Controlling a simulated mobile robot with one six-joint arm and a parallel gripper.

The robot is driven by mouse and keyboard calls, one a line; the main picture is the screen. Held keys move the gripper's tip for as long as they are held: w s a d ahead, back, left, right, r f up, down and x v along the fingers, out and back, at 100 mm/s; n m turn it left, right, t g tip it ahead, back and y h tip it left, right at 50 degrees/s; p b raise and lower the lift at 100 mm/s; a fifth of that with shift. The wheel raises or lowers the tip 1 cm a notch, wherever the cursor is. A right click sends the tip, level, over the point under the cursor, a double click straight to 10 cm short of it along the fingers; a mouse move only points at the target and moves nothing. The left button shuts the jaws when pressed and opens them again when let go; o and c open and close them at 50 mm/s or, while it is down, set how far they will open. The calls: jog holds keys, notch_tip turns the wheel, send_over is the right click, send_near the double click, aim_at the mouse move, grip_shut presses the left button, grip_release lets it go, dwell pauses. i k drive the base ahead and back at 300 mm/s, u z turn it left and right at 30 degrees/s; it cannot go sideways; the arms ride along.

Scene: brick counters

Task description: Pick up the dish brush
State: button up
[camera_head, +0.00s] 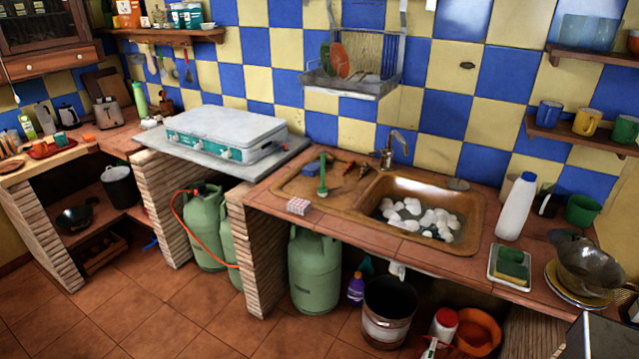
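A green dish brush (322,176) is on the brown drainboard (290,188) to the left of the sink basin. Its green head is at the lower end, and its handle points toward the back wall. A small blue item (311,169), perhaps a sponge, lies just left of it.
The sink basin (462,208) holds pale rounded items. A faucet (388,150) stands behind it. A checkered block (298,206) sits near the counter's front edge. A white bottle (515,208) stands right of the basin. A gas stove (225,130) is to the left. The floor (190,310) in front is clear.

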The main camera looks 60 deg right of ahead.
aim_at(322, 190)
jog(key=z, duration=0.2)
jog(key=i, duration=1.3)
jog(key=z, duration=0.35)
